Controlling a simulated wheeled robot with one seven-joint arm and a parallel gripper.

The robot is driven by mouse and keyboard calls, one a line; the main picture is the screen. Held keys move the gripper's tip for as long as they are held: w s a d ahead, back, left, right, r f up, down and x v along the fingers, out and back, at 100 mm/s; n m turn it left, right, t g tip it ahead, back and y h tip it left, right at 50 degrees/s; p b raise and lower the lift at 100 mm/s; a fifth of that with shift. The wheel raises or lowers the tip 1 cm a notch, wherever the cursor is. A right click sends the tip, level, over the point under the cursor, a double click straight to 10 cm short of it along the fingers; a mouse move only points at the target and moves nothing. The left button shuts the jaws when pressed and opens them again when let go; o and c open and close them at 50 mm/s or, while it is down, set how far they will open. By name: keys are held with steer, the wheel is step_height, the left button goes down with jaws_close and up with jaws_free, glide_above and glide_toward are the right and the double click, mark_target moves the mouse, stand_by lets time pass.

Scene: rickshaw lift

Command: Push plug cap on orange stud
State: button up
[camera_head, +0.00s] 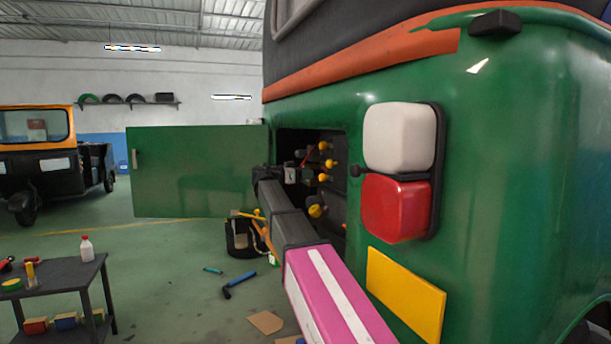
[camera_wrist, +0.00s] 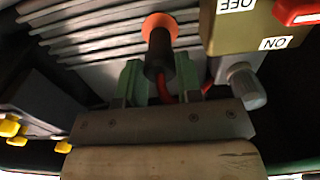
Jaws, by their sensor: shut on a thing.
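In the wrist view, my gripper (camera_wrist: 158,82) has its two green fingers shut on a black plug cap (camera_wrist: 158,52), with a red cable curving off beside it. The cap's far end lies in front of the orange stud (camera_wrist: 158,21), whose round orange edge shows around it against the grey finned block. I cannot tell whether the cap touches the stud or how far it sits on it. In the head view, my gripper (camera_head: 289,174) reaches into the open rear compartment of the green rickshaw; the cap and the orange stud cannot be made out there.
A box with ON and OFF labels (camera_wrist: 238,30), a red lever (camera_wrist: 298,12) and a grey knob (camera_wrist: 246,84) stand close to the right of the fingers. Yellow knobs (camera_wrist: 11,127) are at left. The green door (camera_head: 195,170) hangs open left of my arm.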

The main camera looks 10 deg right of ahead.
steer(key=shift+d, duration=0.4)
stand_by(1.1)
steer(key=o, duration=0.9)
steer(key=shift+c, duration=0.4)
steer(key=shift+a, duration=0.1)
steer(key=s+a, duration=0.1)
steer(key=a, duration=0.6)
steer(key=shift+s+a, duration=0.2)
steer(key=shift+a, duration=0.1)
steer(key=s+a, duration=0.2)
steer(key=a, duration=0.8)
steer(key=shift+a, duration=0.4)
